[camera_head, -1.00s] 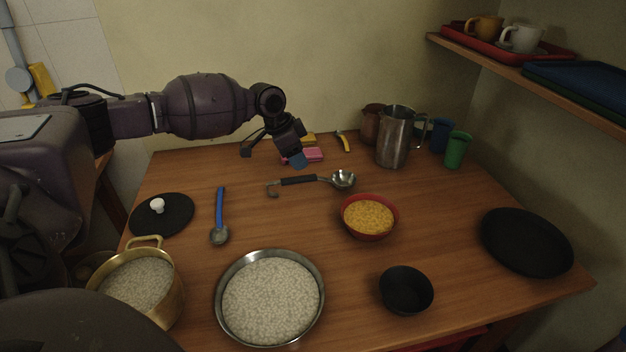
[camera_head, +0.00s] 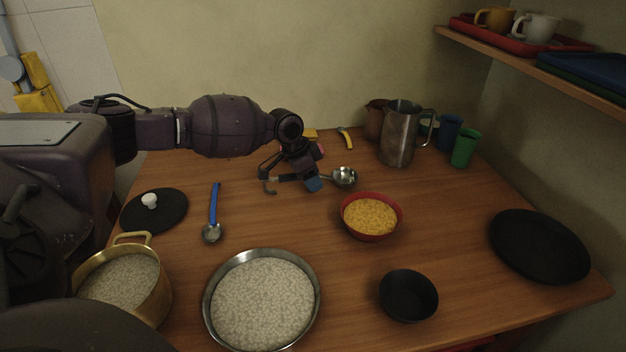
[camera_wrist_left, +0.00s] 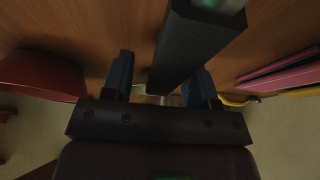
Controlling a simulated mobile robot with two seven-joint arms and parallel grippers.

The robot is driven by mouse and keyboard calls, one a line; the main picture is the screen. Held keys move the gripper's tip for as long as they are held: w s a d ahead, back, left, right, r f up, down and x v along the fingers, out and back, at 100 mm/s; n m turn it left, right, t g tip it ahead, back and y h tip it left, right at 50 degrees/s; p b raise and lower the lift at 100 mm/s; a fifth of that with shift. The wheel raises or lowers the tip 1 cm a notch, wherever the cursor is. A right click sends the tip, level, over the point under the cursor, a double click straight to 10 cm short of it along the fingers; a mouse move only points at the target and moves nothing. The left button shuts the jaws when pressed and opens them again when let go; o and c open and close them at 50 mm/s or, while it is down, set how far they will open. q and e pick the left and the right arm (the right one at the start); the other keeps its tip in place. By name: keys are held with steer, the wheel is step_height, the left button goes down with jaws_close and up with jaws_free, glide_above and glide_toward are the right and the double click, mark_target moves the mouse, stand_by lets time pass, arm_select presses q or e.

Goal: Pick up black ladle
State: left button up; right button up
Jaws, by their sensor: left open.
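The black ladle has a dark handle and a shiny metal bowl (camera_head: 344,176); it lies near the back middle of the table, with a hook at its left end. My left gripper (camera_head: 291,181) is over the handle and hides part of it. In the left wrist view the dark handle (camera_wrist_left: 195,48) runs at a slant between the two blue-tipped fingers (camera_wrist_left: 162,85). The fingers stand apart on either side of it, with gaps showing. Whether either finger touches the handle I cannot tell. My right gripper is not in view.
A red bowl of yellow food (camera_head: 370,216) is right of the ladle. A metal pitcher (camera_head: 398,135) stands behind it. A blue-handled spoon (camera_head: 214,205) and black lid (camera_head: 155,212) lie left. A pink item (camera_wrist_left: 280,75) is near the gripper.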

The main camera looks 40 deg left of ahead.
arm_select(q)
jaws_close()
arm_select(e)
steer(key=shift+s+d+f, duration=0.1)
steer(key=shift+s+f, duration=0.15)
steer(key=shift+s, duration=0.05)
